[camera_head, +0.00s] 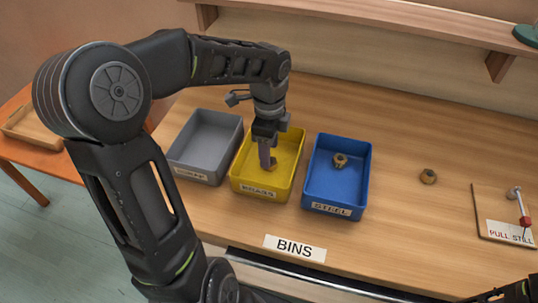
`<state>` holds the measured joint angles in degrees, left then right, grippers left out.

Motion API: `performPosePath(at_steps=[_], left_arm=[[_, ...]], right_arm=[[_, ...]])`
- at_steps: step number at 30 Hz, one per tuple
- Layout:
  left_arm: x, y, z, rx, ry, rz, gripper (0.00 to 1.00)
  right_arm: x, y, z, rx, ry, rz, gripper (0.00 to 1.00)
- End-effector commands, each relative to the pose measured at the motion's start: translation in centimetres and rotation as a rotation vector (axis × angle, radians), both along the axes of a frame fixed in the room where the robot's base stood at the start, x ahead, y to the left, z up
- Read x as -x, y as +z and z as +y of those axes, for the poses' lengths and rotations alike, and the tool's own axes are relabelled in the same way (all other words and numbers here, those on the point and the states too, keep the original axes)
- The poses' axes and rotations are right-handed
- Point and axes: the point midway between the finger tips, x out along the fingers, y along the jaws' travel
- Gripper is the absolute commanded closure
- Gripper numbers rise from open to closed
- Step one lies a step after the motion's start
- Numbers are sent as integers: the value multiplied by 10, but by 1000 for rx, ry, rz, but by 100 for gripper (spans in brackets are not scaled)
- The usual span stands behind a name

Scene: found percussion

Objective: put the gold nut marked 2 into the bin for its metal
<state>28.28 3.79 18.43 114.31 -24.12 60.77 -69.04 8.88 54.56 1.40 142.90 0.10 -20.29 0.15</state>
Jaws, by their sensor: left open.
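Three bins stand side by side: a grey bin (217,116) with a label too small to read surely, a yellow bin (297,140) labelled BRASS, and a blue bin (367,165) labelled STEEL. A gold-brown nut (340,160) lies in the blue bin. Another gold-brown nut (428,176) lies on the bare table to the right. My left gripper (267,163) points down into the yellow bin, open. A small brownish piece, perhaps a nut (273,164), shows at its fingertips. No number is readable on any nut. Part of my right gripper (505,293) shows at the lower right corner.
A BINS label (295,248) is at the table's front edge. A wooden shelf (400,20) runs along the back. The table between the blue bin and board is mostly clear.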

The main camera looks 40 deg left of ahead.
Motion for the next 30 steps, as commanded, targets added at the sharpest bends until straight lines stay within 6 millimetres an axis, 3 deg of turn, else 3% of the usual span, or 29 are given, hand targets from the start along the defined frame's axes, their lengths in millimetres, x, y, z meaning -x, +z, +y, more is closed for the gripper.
performPosePath(at_steps=[6,12,17,30], left_arm=[[-2,48,0,-2,0,-6,46],[-1,79,0,-1,0,-3,46],[0,87,0,0,0,-1,46],[0,87,0,0,0,0,46]], right_arm=[[0,-2,0,-1,0,-1,64],[0,-2,0,-1,1,-1,64],[0,-2,0,-1,1,-1,64],[0,-2,0,-1,1,-1,64]])
